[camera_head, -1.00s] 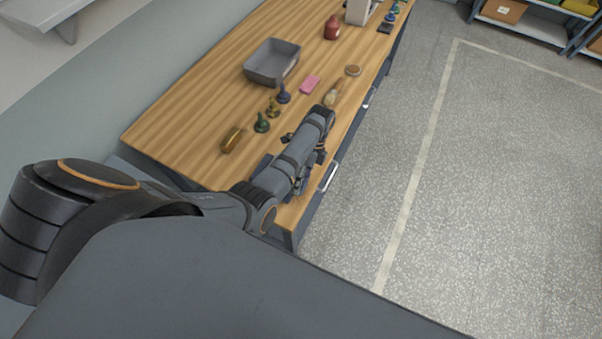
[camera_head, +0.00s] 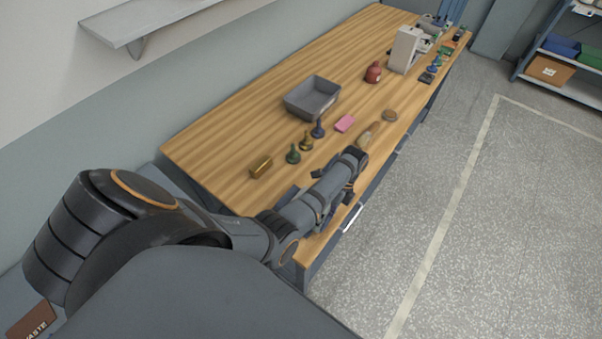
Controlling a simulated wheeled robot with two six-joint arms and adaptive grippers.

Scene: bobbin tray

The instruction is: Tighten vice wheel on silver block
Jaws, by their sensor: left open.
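My left arm comes in from the left and its forearm lies over the near end of the wooden workbench (camera_head: 225,135). My left gripper (camera_head: 316,173) is mostly hidden behind the forearm; only small dark parts show beside it, low over the bench, with the jaws open. A dark grey shape (camera_head: 287,196) shows at the forearm's left side; I cannot tell whether it is the vice. No vice wheel or silver block can be made out; the arm covers that part of the bench. My right gripper is not in view.
Green (camera_head: 293,155), yellow (camera_head: 306,142) and blue (camera_head: 318,129) knobbed pieces stand near a brass block (camera_head: 261,167). The bench's left side is clear.

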